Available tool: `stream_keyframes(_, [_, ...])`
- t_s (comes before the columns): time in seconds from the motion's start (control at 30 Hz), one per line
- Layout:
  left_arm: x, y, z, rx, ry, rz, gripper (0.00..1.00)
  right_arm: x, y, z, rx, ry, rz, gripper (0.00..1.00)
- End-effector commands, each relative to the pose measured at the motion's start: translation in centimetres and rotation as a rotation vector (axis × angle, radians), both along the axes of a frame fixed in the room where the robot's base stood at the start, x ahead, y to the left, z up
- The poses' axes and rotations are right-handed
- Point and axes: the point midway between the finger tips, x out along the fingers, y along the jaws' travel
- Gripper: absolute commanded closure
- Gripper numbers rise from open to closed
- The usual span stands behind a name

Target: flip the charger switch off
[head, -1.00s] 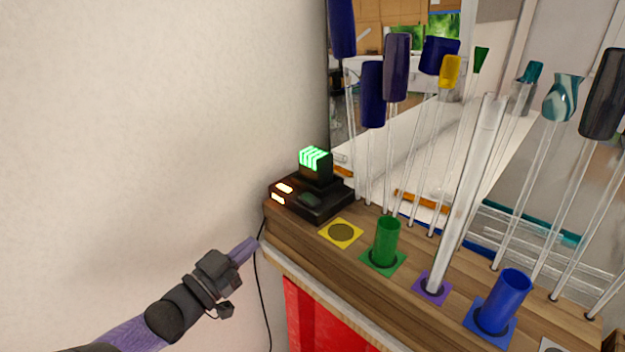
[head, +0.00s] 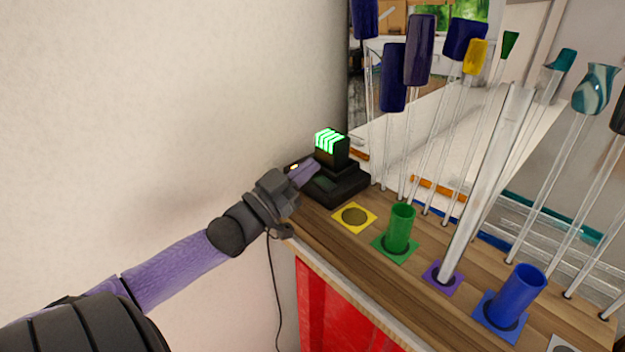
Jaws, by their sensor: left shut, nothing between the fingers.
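The black charger (head: 345,187) sits at the left end of the wooden shelf, with a block lit by green bars (head: 331,143) standing on it. A small orange light (head: 294,167) shows on its left part. My left gripper (head: 312,169) is shut and empty, with its purple fingertips over the left part of the charger. The fingers hide part of the charger's top, including the area of the switch. I cannot tell whether the tips touch it. My right gripper is not in view.
On the shelf (head: 365,261) stand a green cup (head: 400,228), a blue cup (head: 518,296) and a clear tube (head: 485,185) on coloured squares. Several glass rods with coloured ends stand behind. A plain wall (head: 150,100) is at left.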

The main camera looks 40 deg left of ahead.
Motion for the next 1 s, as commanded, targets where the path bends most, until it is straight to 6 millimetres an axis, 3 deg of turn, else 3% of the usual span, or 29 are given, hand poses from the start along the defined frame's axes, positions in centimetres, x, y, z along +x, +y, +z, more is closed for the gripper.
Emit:
stream_keyframes(0.1, [2.3,-0.3,0.9,0.001,-0.003,0.001,1.00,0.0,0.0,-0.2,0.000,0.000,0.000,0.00])
stream_keyframes(0.2, [2.1,0.1,-1.5,0.000,0.004,0.002,1.00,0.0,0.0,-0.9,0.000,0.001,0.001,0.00])
stream_keyframes(0.33, [2.1,0.3,-2.9,0.001,0.004,0.002,1.00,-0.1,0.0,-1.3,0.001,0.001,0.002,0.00])
stream_keyframes(0.73, [2.0,0.3,-3.3,-0.002,0.002,0.001,1.00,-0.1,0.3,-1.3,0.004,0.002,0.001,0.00])
stream_keyframes(0.83, [2.1,0.5,-4.0,-0.123,0.012,0.003,1.00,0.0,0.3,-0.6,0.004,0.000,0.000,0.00])
stream_keyframes(1.0, [2.0,0.5,-4.1,-0.107,0.013,0.001,1.00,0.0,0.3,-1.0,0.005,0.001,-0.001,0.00])
